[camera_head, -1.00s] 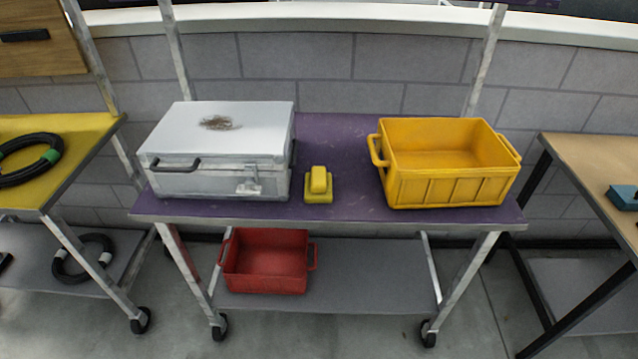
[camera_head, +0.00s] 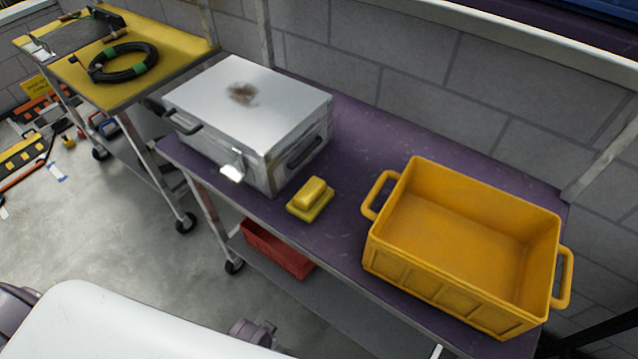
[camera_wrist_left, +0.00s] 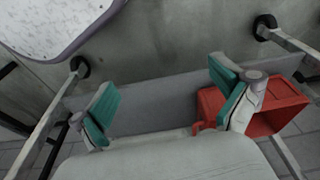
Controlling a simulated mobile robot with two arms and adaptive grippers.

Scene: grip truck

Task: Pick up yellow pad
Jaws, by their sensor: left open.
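The yellow pad (camera_head: 311,199) is a small block with a raised grip on a square base. In the head view it lies on the purple table top (camera_head: 345,150), between the metal case and the yellow crate. My left gripper (camera_wrist_left: 165,108) shows in the left wrist view, with its two green-padded fingers spread apart and nothing between them. It is over the lower part of the cart, and the pad is not visible in that view. My right gripper is in neither view.
A silver case (camera_head: 250,105) stands left of the pad, and a yellow crate (camera_head: 465,240) with handles stands right. A red bin (camera_head: 277,250) is on the lower shelf; it also shows in the left wrist view (camera_wrist_left: 275,112). A yellow-topped cart (camera_head: 165,50) stands at left.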

